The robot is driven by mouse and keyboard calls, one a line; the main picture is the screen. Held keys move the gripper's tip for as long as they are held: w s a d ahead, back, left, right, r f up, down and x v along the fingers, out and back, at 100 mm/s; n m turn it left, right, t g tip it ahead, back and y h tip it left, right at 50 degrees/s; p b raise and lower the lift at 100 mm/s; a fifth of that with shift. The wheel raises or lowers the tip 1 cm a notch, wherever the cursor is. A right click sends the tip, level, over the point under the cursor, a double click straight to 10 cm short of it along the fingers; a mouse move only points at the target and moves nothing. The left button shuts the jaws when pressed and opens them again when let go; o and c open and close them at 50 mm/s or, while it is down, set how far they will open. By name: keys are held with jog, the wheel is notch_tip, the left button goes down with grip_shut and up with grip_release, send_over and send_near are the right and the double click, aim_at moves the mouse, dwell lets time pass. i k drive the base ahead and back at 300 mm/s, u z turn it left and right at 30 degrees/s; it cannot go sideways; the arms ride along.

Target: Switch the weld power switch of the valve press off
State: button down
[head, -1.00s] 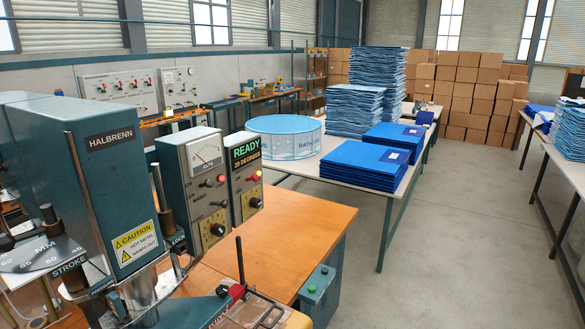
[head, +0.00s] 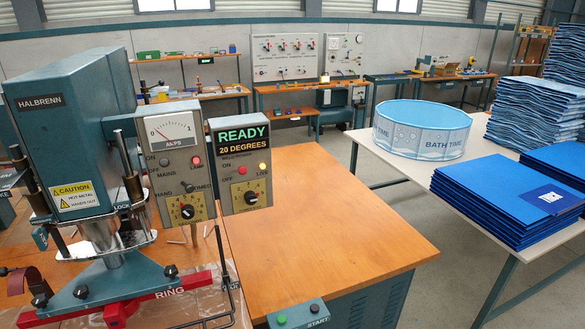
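The valve press (head: 75,130), a teal machine marked HALBRENN, stands at the left on a wooden bench. Beside it are two grey control boxes. The left box (head: 171,140) has an amp meter, a mains switch (head: 164,162), a red lamp, a hand/timed switch and a yellow dial. The right box (head: 227,183) shows READY and 20 DEGREES in green and yellow. Below that are a small switch (head: 242,170) marked on and off, a glowing lamp (head: 262,168) marked LIVE and a yellow dial. The switch's lever position is too small to tell. My gripper is not in view.
The wooden bench top (head: 335,215) right of the boxes is clear. A teal start box (head: 297,315) is at its front edge. A white table (head: 400,160) at the right holds a round blue tub (head: 422,130) and blue stacks (head: 500,200). Floor shows between them.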

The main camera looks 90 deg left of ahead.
aim_at(243, 170)
jog(key=i, duration=0.65)
jog(key=u, duration=5.45)
jog(key=i, duration=0.5)
